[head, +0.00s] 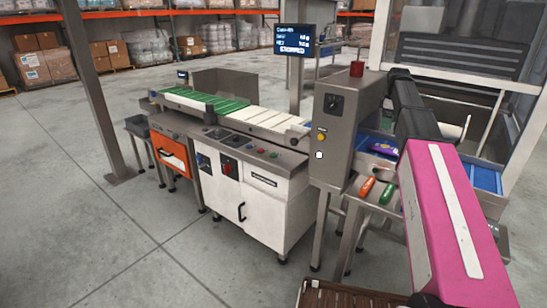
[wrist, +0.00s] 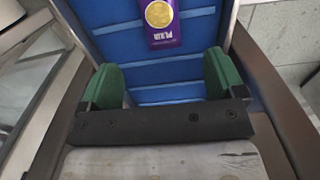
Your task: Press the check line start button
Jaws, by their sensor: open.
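The check line is a weighing machine with a green and cream belt (head: 222,106) over a steel frame. No label for start is readable. My gripper (wrist: 160,74) is open, its green pads wide apart above a blue surface, with nothing between them. I cannot make it out in the head view.
A purple packet (wrist: 162,22) lies on the blue surface beyond my gripper; it also shows in the head view (head: 384,147). Orange (head: 367,187) and green (head: 387,191) items lie nearby. Floor is clear at left.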

